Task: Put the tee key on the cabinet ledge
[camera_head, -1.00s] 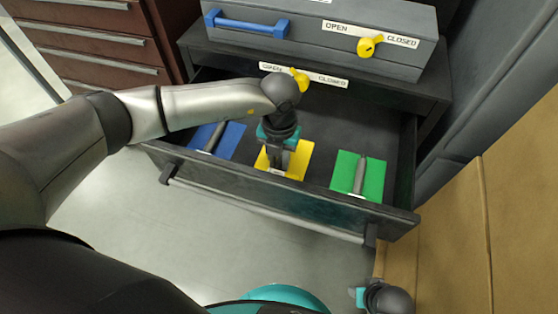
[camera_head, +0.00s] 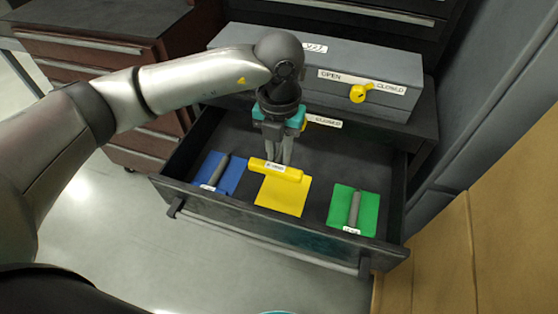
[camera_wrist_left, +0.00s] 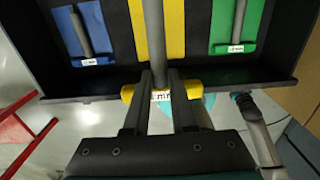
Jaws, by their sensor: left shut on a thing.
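My left gripper (camera_head: 279,163) is shut on the tee key, which has a labelled yellow crossbar (camera_head: 275,170). In the left wrist view the yellow crossbar (camera_wrist_left: 159,93) lies across the fingertips (camera_wrist_left: 160,88), and its grey shaft (camera_wrist_left: 153,40) runs away over the yellow mat. The key is over the open drawer, above the yellow mat (camera_head: 283,196). The dark cabinet ledge (camera_head: 424,117) lies behind the drawer, around a grey box.
The open drawer (camera_head: 265,232) also holds grey-shafted tools on a blue mat (camera_head: 238,178) and a green mat (camera_head: 369,212). The grey box (camera_head: 320,58) has a yellow knob (camera_head: 361,92). A brown cabinet (camera_head: 90,45) stands left and a tan panel (camera_head: 500,230) right.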

